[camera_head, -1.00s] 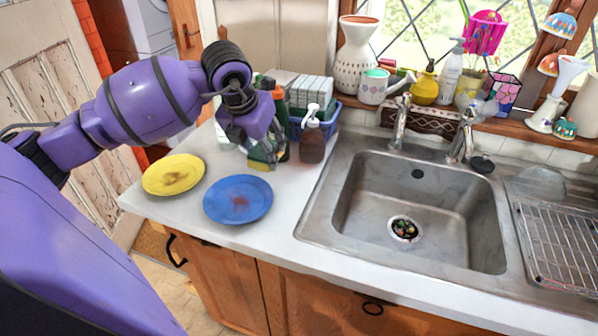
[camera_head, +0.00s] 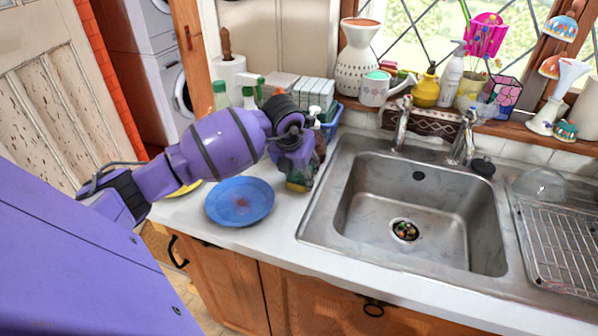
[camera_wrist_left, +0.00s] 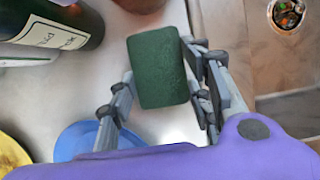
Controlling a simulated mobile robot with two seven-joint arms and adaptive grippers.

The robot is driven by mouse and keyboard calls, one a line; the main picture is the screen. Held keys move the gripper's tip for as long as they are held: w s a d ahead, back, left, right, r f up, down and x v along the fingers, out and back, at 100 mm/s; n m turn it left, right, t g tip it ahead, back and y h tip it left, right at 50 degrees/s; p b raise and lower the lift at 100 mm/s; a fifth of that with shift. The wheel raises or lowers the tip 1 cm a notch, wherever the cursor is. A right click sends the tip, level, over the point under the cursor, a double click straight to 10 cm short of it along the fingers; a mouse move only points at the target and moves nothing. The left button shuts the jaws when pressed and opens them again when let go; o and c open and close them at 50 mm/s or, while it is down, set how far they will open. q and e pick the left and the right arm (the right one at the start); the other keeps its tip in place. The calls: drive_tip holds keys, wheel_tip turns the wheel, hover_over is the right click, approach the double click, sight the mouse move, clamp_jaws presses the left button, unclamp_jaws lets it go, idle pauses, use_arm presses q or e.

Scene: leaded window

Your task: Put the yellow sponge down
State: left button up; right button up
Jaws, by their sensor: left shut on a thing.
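The sponge (camera_head: 297,186) has a yellow side and a green side. It is low over the counter, between the blue plate (camera_head: 238,203) and the sink (camera_head: 318,205). In the left wrist view the green face of the sponge (camera_wrist_left: 158,68) fills the space between the fingers. My left gripper (camera_head: 300,176) is shut on it. I cannot tell whether the sponge touches the counter. My right gripper is in neither view.
The yellow plate (camera_head: 184,189) is mostly hidden behind my left arm. A dark green bottle (camera_wrist_left: 60,25) lies close to the sponge in the wrist view. A blue basket (camera_head: 332,125) stands behind the gripper. Bare counter (camera_head: 282,222) lies in front of it.

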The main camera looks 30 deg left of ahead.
use_arm(q)
drive_tip(key=o, duration=0.8)
drive_tip(key=shift+c, duration=0.2)
drive_tip(key=shift+r, duration=0.25)
drive_tip(key=v, duration=1.1)
drive_tip(key=shift+s+r, duration=0.25)
drive_tip(key=shift+s, duration=0.05)
